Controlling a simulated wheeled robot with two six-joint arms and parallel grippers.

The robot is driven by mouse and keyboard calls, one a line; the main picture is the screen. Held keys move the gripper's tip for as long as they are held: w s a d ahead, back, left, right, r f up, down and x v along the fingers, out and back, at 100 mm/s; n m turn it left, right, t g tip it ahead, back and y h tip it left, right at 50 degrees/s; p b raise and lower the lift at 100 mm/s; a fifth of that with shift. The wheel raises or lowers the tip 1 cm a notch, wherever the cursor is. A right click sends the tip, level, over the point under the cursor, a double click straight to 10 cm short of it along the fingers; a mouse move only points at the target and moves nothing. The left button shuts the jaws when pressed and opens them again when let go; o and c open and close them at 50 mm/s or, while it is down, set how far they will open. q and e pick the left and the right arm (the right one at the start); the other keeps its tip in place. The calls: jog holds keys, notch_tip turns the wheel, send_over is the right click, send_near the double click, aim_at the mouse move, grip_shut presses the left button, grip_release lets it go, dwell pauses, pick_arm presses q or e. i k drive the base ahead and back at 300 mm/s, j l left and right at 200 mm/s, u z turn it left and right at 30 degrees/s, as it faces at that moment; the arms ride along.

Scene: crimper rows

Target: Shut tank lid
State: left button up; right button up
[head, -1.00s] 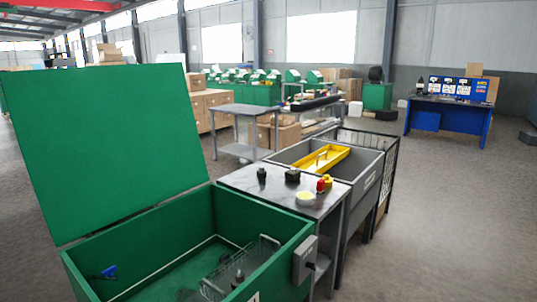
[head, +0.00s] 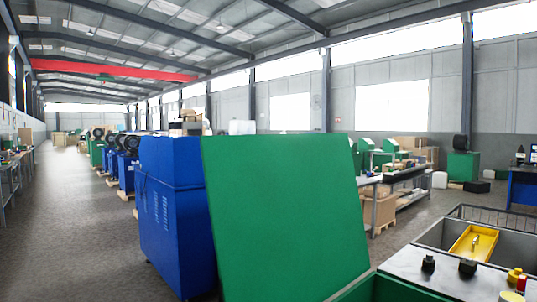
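The tank lid (head: 285,215) is a large flat green panel in the middle of the head view. It stands raised, leaning back a little from upright. Only a corner of the green tank (head: 385,287) shows below it at the bottom edge; the tank's inside is out of view. Neither of my grippers is in view.
A blue machine (head: 172,215) stands just left of the lid. A small metal table (head: 440,283) with dark parts, a red item and a yellow item stands at lower right. Behind it is a grey basin with a yellow tray (head: 475,243). The floor at left (head: 70,220) is clear.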

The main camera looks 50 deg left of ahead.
aim_at(288, 224)
jog(key=j+z, duration=0.1)
jog(key=j, duration=0.75)
jog(key=j+z, duration=0.15)
jog(key=j, duration=0.7)
jog(key=k+j+z, duration=0.1)
jog(key=j, duration=0.75)
jog(key=i+j+z, duration=0.1)
jog(key=j, duration=1)
jog(key=j+z, duration=0.1)
jog(key=j, duration=1)
jog(key=i, duration=0.05)
